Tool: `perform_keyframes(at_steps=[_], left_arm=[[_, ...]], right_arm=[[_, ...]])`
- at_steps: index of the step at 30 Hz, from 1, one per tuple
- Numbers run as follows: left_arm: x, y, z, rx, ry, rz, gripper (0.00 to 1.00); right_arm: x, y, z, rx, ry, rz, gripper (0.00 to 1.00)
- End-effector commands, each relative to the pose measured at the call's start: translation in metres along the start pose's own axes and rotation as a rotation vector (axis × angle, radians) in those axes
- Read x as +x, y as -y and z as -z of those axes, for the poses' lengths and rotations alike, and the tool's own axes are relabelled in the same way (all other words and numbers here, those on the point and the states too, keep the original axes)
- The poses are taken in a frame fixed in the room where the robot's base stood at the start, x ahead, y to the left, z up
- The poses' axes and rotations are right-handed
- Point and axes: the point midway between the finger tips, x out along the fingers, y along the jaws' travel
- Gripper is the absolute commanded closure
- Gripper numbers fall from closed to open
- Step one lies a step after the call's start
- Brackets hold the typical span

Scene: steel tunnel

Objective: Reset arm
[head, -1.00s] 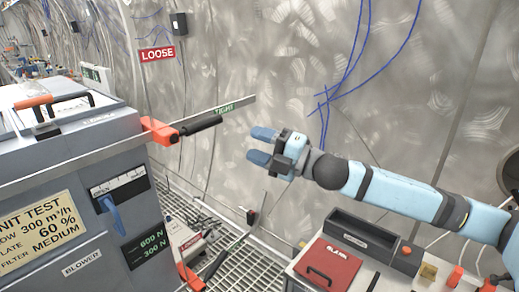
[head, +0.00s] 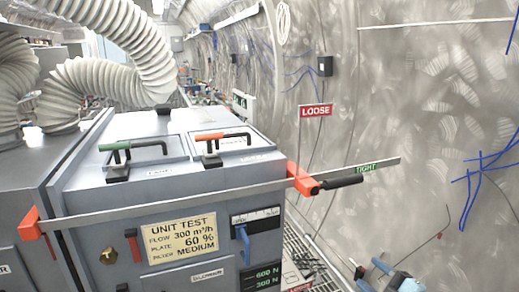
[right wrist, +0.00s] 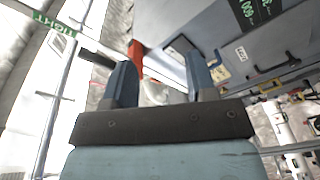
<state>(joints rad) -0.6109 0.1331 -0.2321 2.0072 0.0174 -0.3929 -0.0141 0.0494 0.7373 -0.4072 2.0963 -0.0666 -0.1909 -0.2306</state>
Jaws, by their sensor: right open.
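My right gripper (head: 374,275) is at the bottom right of the head view, open, with nothing between its blue fingers. It also shows in the right wrist view (right wrist: 163,82). It is below and apart from the black handle (head: 345,181) of a long metal bar with orange ends, lying across the front of a grey blower unit (head: 215,283). In the right wrist view the black handle (right wrist: 97,59) appears behind the left finger. My left gripper is not in view.
A red LOOSE sign (head: 316,111) and a green TIGHT label (head: 366,168) flank the bar's handle end. Ribbed white hoses (head: 145,50) rise behind the unit. Blue cables (head: 475,175) hang on the curved steel wall. A grated floor (head: 300,250) lies beside the unit.

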Motion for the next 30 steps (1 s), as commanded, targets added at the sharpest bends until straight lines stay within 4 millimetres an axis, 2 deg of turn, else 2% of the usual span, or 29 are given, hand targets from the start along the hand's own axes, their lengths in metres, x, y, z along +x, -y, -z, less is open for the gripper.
perform_keyframes(at_steps=[1,5,9,12,15,20,30], left_arm=[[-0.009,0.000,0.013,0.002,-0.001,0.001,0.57],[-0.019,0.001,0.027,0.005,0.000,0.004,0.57],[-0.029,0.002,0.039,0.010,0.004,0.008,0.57],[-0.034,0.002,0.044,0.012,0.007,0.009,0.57],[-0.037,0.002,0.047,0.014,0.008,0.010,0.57],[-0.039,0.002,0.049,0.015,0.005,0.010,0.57],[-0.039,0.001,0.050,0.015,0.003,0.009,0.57]], right_arm=[[-0.009,0.026,0.000,0.123,0.056,0.019,0.48],[-0.042,0.097,-0.008,0.404,0.213,0.054,0.48],[-0.091,0.171,-0.005,0.684,0.402,0.081,0.48],[-0.126,0.213,0.002,0.841,0.524,0.090,0.48],[-0.153,0.243,0.009,0.949,0.616,0.093,0.48],[-0.174,0.264,0.015,1.026,0.684,0.093,0.48],[-0.175,0.266,0.015,1.029,0.688,0.094,0.48]])
